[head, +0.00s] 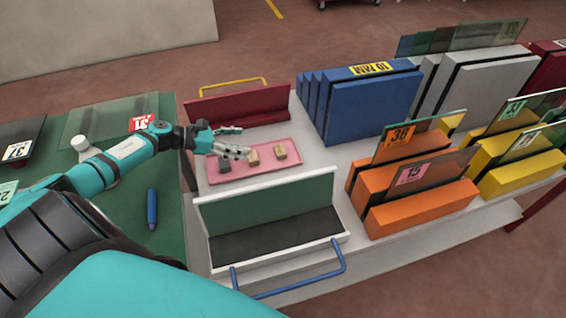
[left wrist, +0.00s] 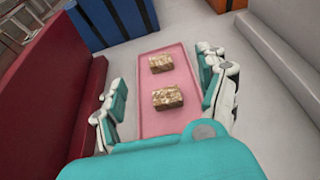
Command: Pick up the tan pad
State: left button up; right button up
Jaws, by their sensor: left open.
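A pink tray (head: 230,178) lies on the white bench in the head view, holding a few small blocks. Two blocks are tan: a middle pad (head: 253,158) and a right pad (head: 280,152). My left gripper (head: 238,142) is open and empty over the tray's left part, close to the middle tan pad. In the left wrist view, the nearer tan pad (left wrist: 168,98) and the farther one (left wrist: 160,62) lie between the spread fingers (left wrist: 162,76); both look speckled. The grey block is hidden there.
A dark red rack (head: 238,108) stands behind the tray, and a green-backed white rack (head: 270,205) in front. Blue blocks (head: 370,105) and orange racks with glass (head: 415,200) stand to the right. A blue marker (head: 152,208) and white bottle (head: 81,147) are on the green table.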

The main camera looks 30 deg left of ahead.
aim_at(275, 151)
pick_arm(q)
notch_tip(275, 151, down, 4)
jog(key=shift+r+b, duration=0.25)
jog(key=shift+b, duration=0.6)
jog(key=shift+w+f, duration=0.1)
jog(key=shift+f, duration=0.05)
jog(key=b+x, duration=0.1)
jog(key=x, duration=0.5)
jog(key=shift+w+d+b, duration=0.1)
jog(key=shift+b, duration=0.2)
jog(key=x, duration=0.3)
jog(key=b+x, duration=0.1)
jog(key=shift+w, duration=0.55)
jog(key=shift+w+d+f, duration=0.2)
jog(key=shift+w, duration=0.1)
pick_arm(e)
notch_tip(275, 151, down, 6)
jog(key=w, duration=0.1)
jog(key=shift+f, duration=0.15)
pick_arm(q)
jog(key=shift+s, duration=0.1)
pick_arm(e)
jog(key=shift+w, duration=0.1)
pick_arm(q)
jog(key=c, duration=0.8)
pick_arm(e)
jog(key=shift+d, duration=0.1)
